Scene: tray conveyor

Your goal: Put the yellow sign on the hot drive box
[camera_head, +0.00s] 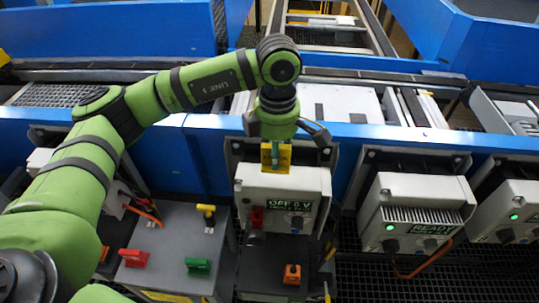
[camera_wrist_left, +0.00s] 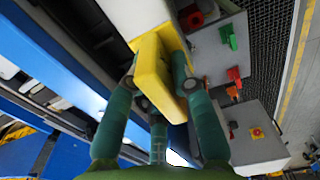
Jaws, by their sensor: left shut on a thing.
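My left gripper (camera_head: 276,146) is shut on the yellow sign (camera_head: 276,158), at the top back edge of a drive box (camera_head: 312,183). This pale box has a green display reading OFF 0 V and a red piece on its front. Whether the sign touches the box cannot be told. In the left wrist view the yellow sign (camera_wrist_left: 151,72) sits between the two green fingers of the left gripper (camera_wrist_left: 157,68), with the pale box beyond it. The sign's face is not readable. Which box is hot is not marked legibly. My right gripper is not in view.
A second drive box (camera_head: 415,193) reads READY, and a third (camera_head: 512,207) stands at the right edge. A grey bench (camera_head: 180,228) at lower left carries a yellow-topped piece, a red handle (camera_head: 134,258) and a green handle (camera_head: 198,266). A blue rail (camera_head: 360,143) runs behind.

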